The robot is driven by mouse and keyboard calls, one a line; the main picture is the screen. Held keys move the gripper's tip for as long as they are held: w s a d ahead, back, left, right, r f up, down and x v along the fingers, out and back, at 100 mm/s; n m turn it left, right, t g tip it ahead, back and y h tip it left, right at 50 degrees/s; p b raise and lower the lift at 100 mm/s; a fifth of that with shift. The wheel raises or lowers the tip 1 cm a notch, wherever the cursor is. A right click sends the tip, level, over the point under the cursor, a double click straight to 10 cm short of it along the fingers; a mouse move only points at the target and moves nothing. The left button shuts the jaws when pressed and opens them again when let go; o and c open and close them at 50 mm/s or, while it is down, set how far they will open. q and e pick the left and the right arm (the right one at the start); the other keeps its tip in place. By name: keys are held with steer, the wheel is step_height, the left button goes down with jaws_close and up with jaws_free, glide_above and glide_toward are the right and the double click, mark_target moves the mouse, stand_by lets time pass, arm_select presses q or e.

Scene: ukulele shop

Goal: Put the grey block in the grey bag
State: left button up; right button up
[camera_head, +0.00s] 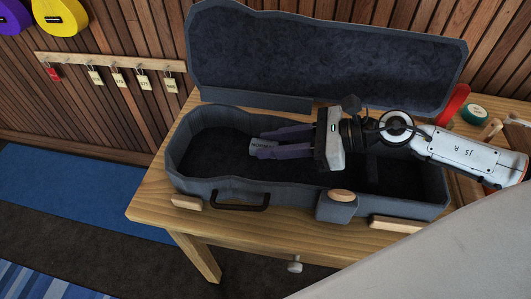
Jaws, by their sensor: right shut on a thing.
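The grey bag (230,185) is an open, ukulele-shaped case on the wooden table, with its lid tipped up at the back. My right gripper (258,146) reaches in from the right over the case. Its two fingers are shut on the small grey block (262,144), which has dark lettering. The block is over the dark lining in the wider left part of the case, within the walls. I cannot tell whether it touches the bottom. The fingers hide part of the block. My left gripper is not in view.
A grey box with a wooden top (338,206) stands at the case's front, by a wooden piece (397,224). Another wooden piece (186,202) lies at front left. A red item (452,104) and green roll (474,114) are at right. The case's lid (330,55) stands behind.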

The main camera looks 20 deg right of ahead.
mark_target(273, 166)
steer(key=shift+f+b, duration=0.4)
steer(key=shift+f, duration=2.15)
steer(key=o, duration=1.1)
steer(key=shift+c, duration=0.2)
steer(key=shift+r, duration=0.1)
steer(key=shift+r+p, duration=0.25)
steer(key=shift+p, duration=0.1)
steer(key=v, duration=1.1)
steer(key=shift+s+d, duration=0.2)
steer(key=shift+d, duration=0.2)
